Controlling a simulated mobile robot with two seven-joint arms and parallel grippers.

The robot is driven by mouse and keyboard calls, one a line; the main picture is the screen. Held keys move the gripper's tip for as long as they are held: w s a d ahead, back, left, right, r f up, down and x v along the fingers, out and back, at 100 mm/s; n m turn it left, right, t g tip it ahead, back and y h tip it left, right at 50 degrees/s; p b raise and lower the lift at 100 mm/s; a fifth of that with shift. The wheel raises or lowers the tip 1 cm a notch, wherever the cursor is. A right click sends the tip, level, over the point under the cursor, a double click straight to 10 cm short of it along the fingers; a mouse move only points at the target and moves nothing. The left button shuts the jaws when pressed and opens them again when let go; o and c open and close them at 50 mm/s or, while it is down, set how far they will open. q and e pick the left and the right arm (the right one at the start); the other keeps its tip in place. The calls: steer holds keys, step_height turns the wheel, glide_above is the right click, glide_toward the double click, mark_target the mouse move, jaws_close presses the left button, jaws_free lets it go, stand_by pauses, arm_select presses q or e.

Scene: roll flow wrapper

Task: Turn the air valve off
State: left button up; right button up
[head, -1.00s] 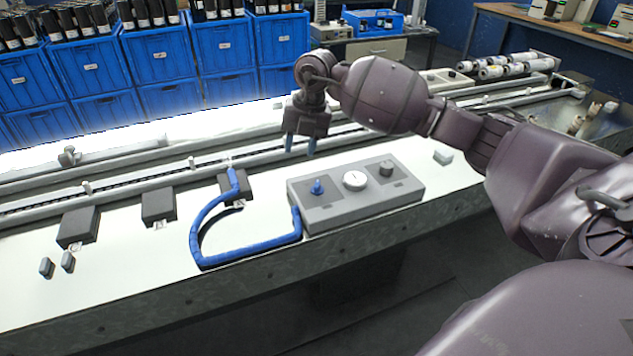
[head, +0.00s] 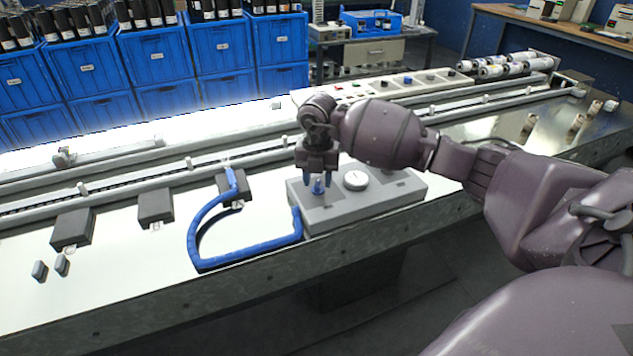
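The air valve is a small blue knob (head: 318,187) on the left part of a grey control box (head: 345,211), beside a round white gauge (head: 355,180). A blue hose (head: 240,255) runs from the box's left end to a dark block (head: 233,188) on the bench. My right gripper (head: 319,187) points down right over the blue knob, with its two fingertips apart, one on each side of it. Whether the fingers touch the knob cannot be told. The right arm hides the box's dark knob. My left gripper is not in view.
The box stands near the front edge of the light bench (head: 130,270). Conveyor rails (head: 100,190) run behind it. More dark blocks (head: 72,228) sit on the left. Blue crates (head: 155,55) stand behind the bench. A panel with colored buttons (head: 385,85) lies behind my arm.

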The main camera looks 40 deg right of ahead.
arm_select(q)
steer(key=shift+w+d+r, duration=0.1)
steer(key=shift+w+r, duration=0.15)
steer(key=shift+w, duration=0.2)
arm_select(e)
steer(key=shift+f, duration=0.6)
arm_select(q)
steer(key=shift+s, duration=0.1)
arm_select(e)
steer(key=shift+c, duration=0.4)
jaws_close()
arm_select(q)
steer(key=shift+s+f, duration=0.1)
